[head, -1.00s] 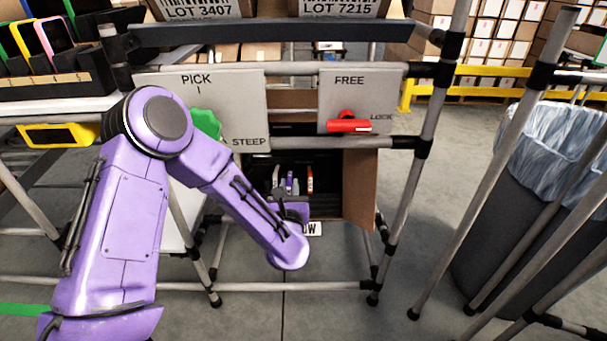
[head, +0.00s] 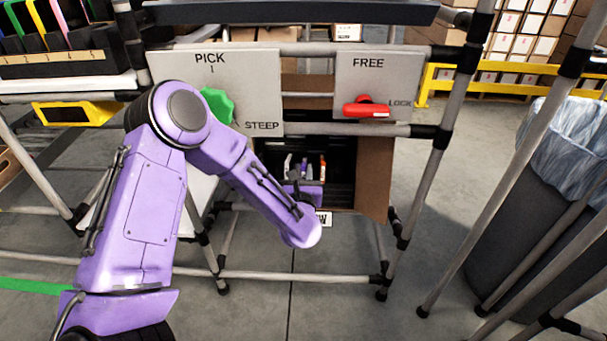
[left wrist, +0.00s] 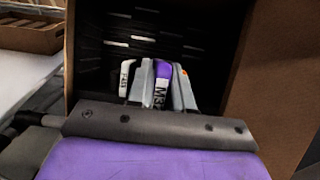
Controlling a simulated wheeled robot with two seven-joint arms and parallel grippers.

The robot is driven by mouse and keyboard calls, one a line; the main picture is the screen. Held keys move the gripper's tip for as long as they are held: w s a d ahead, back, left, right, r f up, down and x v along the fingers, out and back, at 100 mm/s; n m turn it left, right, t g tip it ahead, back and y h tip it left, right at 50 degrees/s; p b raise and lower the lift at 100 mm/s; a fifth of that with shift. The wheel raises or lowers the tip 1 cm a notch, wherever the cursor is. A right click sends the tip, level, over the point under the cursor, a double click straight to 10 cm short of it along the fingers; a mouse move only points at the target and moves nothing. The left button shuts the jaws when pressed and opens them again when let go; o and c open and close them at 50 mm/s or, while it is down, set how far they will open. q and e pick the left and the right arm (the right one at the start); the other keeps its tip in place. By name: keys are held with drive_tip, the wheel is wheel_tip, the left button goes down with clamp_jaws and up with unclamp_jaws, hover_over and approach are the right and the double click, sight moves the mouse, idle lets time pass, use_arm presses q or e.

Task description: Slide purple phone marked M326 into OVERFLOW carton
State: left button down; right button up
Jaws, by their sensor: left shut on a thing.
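The purple phone (left wrist: 161,90) shows its edge with "M32" readable and the rest of the mark hidden. My left gripper (left wrist: 164,75) is shut on it, one grey finger on each side. In the head view the left gripper (head: 302,178) is at the mouth of an open carton (head: 374,180) with a dark inside. Only "OW" shows on the carton's white label (head: 325,219); my arm covers the rest. The carton's brown side wall (left wrist: 240,80) is to the right of the gripper in the left wrist view. My right gripper is not in view.
A white-edged item (left wrist: 125,76) stands just left of the gripper. Grey tube framing surrounds the carton. Above it are a green knob (head: 218,106) by "STEEP" and a red lever (head: 367,107) between "FREE" and "LOCK". A lined bin (head: 540,190) stands right.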

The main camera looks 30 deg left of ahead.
use_arm(q)
drive_tip(key=shift+w+a+f, duration=0.1)
drive_tip(key=shift+w+f, duration=0.05)
drive_tip(key=shift+f, duration=0.2)
idle(0.3)
drive_tip(key=shift+w+b, duration=0.1)
drive_tip(key=shift+b, duration=0.25)
drive_tip(key=shift+w+a, duration=0.1)
drive_tip(key=shift+f, duration=0.1)
drive_tip(key=shift+w+a+f+b, duration=0.25)
drive_tip(key=shift+w+a+b, duration=0.1)
drive_tip(key=shift+w, duration=0.15)
drive_tip(key=shift+w+a+f+b, duration=0.25)
drive_tip(key=shift+w+b, duration=0.05)
drive_tip(key=shift+w, duration=0.2)
drive_tip(key=shift+w+a+f+b, duration=0.35)
drive_tip(key=shift+w+b, duration=0.1)
drive_tip(key=shift+w, duration=0.1)
drive_tip(key=shift+w+a+f+b, duration=0.3)
drive_tip(key=shift+w+b, duration=0.1)
drive_tip(key=shift+w, duration=0.15)
